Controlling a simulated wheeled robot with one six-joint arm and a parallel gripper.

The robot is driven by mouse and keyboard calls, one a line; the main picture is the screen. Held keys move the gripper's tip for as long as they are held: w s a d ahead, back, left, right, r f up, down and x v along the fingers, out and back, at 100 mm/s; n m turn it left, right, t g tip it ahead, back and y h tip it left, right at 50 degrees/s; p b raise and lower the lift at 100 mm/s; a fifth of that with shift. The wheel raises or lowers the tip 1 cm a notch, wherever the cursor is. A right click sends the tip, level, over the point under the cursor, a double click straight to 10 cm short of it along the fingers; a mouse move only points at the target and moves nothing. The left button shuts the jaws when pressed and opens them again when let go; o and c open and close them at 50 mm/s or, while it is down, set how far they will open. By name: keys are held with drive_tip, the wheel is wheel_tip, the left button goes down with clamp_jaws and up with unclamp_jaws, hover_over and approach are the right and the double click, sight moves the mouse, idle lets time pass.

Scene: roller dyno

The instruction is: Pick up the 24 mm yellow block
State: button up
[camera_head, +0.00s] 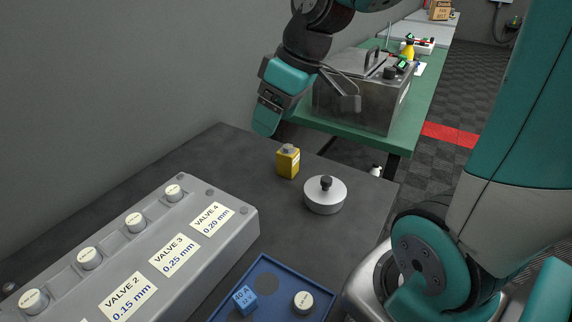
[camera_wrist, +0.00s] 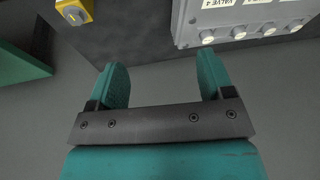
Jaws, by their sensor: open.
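A small yellow block (camera_head: 288,163) with a grey round top stands upright on the dark table, left of a silver lidded weight. In the wrist view the yellow block (camera_wrist: 75,13) shows at the top left edge, partly cut off. My gripper (camera_wrist: 162,75) is open and empty, its two teal fingers apart with only grey surface between them. In the head view my gripper (camera_head: 267,122) hangs above the table's back edge, up and left of the block, not touching it.
A grey valve box (camera_head: 190,245) with labels and round knobs lies at left. The silver weight (camera_head: 324,195) stands close to the block's right. A blue tray (camera_head: 262,270) holds a blue cube and a disc. A metal case (camera_head: 360,95) stands on a green table behind.

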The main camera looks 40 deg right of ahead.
drive_tip(key=m+t+h, duration=0.1)
approach(288, 146)
drive_tip(key=x, duration=0.6)
drive_tip(key=shift+b, duration=0.4)
drive_tip(key=shift+x, duration=3.15)
drive_tip(key=shift+s, duration=0.1)
drive_tip(key=c, duration=1.1)
drive_tip(key=shift+c, duration=1.1)
drive_tip(key=shift+r, duration=0.1)
